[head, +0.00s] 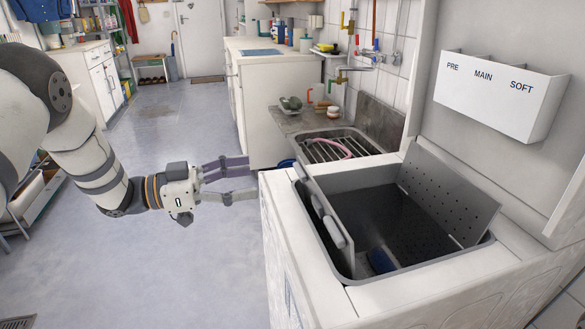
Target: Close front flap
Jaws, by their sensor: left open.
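A white top-loading washing machine (286,225) stands at the right with its lid raised. My right gripper is out of view.
A blue item (381,260) lies in the drum. A white PRE, MAIN, SOFT dispenser (500,97) is on the raised lid. Behind the machine are a sink with a drying rack (333,148) and pipes. The floor (180,240) left of the machine is clear.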

